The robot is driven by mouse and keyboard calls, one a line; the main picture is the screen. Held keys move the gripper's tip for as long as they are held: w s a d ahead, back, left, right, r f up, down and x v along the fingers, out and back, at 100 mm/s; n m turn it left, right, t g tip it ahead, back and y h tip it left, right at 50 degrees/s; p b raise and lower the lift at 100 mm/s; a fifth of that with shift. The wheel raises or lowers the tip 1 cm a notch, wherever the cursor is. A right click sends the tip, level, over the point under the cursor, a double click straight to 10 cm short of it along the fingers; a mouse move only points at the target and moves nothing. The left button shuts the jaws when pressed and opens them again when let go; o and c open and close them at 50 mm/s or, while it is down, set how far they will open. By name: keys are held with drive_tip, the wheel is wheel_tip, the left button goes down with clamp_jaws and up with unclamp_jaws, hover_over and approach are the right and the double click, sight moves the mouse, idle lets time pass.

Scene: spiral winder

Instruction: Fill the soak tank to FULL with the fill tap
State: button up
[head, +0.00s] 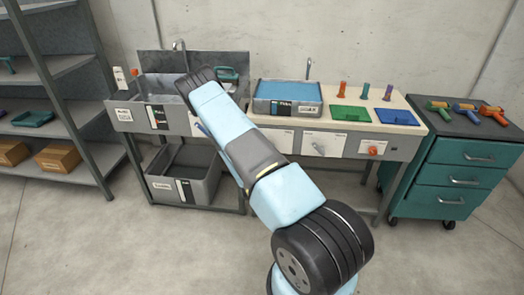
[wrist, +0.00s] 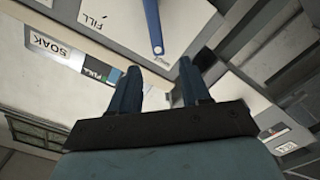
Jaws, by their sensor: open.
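The soak tank (head: 262,106) is a grey basin holding blue liquid, right of my arm in the head view. Its SOAK label (wrist: 50,47) and level strip (wrist: 95,72) show upside down at left in the wrist view. The fill tap is a blue lever (wrist: 152,25) on a white FILL panel (wrist: 102,18). The head view does not show the fingers clearly.
A second basin (head: 118,117) is at left, with a grey bin (head: 163,192) below. Another lever (head: 318,148) and an orange knob (head: 374,150) are on the front at right. Coloured pegs and mats are on the bench. A teal drawer cabinet (head: 455,178) stands at right.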

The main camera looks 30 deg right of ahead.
drive_tip(key=v, duration=0.3)
drive_tip(key=shift+a, duration=0.1)
idle(1.1)
